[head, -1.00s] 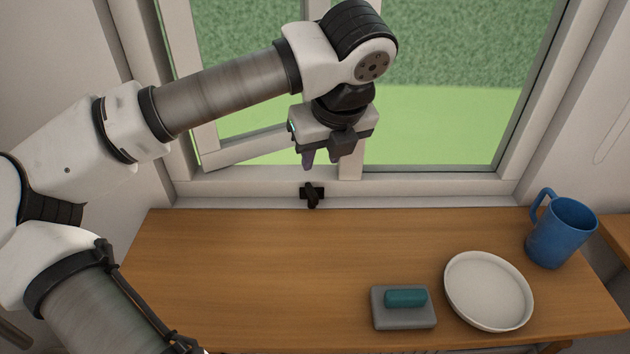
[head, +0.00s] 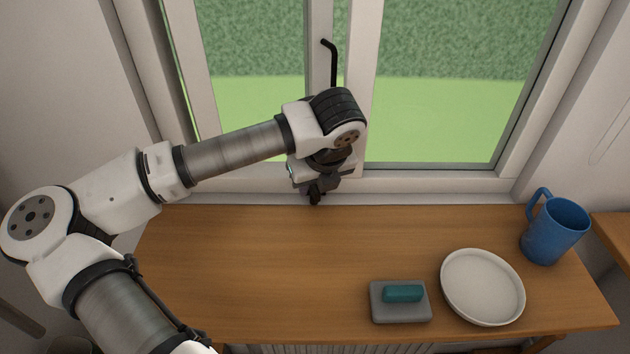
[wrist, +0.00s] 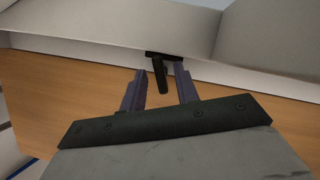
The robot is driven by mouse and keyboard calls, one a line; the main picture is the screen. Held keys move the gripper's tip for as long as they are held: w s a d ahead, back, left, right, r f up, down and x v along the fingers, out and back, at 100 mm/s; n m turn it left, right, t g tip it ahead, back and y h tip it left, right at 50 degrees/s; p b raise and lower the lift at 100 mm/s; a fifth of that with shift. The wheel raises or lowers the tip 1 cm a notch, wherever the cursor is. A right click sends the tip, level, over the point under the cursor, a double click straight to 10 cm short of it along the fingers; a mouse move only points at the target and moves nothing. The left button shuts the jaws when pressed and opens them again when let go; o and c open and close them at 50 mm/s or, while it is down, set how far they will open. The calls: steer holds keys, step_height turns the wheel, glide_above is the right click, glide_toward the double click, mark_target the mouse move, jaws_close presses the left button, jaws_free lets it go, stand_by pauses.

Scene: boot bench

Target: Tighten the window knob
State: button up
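The window knob is a small black piece (head: 315,197) low on the window frame, just above the bench top. In the wrist view the knob (wrist: 160,76) is a short black lever pointing down from a dark base. My gripper (head: 319,185) is low at the frame, partly covering the knob in the head view. In the wrist view my gripper (wrist: 161,72) is open, with one finger on each side of the knob. I see gaps beside the knob and cannot tell its exact depth between the fingertips.
A black window handle (head: 331,62) stands above my wrist. On the wooden bench (head: 240,260) are a grey block (head: 399,312) with a teal piece (head: 403,293), a white plate (head: 482,287) and a blue mug (head: 556,234). The bench's left and middle are clear.

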jaws_close()
steer(key=shift+w+f+b, duration=0.1)
steer(key=shift+f+b, duration=0.2)
steer(key=shift+b, duration=0.9)
steer(key=m+b, duration=0.1)
steer(key=b, duration=0.1)
steer(key=shift+a+b, duration=0.1)
steer(key=shift+b, duration=0.9)
steer(key=shift+m+h+b, duration=0.5)
steer(key=shift+m+b, duration=0.3)
steer(key=shift+b, duration=0.45)
steer(key=shift+r+m+h+b, duration=0.3)
steer(key=shift+m+b, duration=0.5)
steer(key=shift+m, duration=0.2)
steer(key=shift+o, duration=0.6)
jaws_free()
